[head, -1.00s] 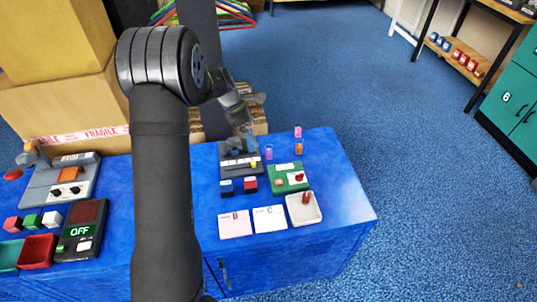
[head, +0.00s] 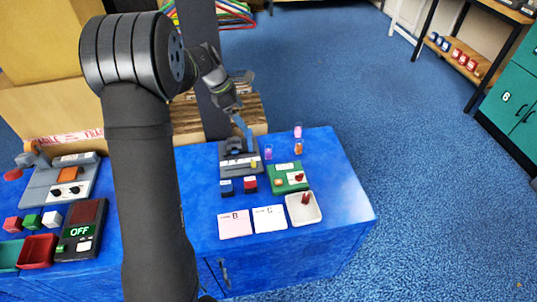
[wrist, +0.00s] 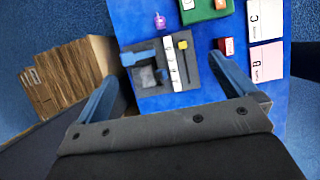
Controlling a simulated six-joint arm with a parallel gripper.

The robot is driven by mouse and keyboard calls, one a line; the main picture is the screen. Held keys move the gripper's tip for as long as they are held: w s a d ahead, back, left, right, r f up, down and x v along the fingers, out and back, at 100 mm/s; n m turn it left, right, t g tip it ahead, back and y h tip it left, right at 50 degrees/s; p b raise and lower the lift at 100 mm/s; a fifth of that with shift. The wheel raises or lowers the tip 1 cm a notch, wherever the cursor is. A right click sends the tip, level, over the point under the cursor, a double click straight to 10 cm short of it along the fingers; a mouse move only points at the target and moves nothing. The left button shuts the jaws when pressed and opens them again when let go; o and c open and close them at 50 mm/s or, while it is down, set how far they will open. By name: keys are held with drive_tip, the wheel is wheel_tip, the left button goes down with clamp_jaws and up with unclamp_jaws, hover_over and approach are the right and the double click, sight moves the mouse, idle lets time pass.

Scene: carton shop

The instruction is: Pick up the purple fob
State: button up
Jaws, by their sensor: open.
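The small purple fob (head: 268,152) stands on the blue table, just right of a grey device (head: 228,168). It also shows near the top of the wrist view (wrist: 160,21), beside a green board (wrist: 205,8). My gripper (head: 243,127) is above the far part of the table, near the grey device. In the wrist view my gripper (wrist: 166,70) is open, with its two blue fingers wide apart and nothing held. The fob is beyond the fingertips, apart from them.
An orange piece (head: 298,147) and a pink piece (head: 298,131) stand right of the fob. Stacked cardboard (head: 185,117) is at the far left. The table's right side is clear.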

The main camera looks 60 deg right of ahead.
drive_tip(key=shift+v, duration=0.95)
drive_tip(key=c, duration=1.6)
drive_tip(key=m+t+y, duration=0.3)
drive_tip(key=m, duration=1.6)
hover_over(269, 150)
wheel_tip(269, 150, down, 6)
wheel_tip(269, 150, down, 11)
drive_tip(key=shift+w+d+f, duration=0.1)
drive_tip(key=shift+w+f, duration=0.05)
drive_tip(key=shift+f, duration=2.75)
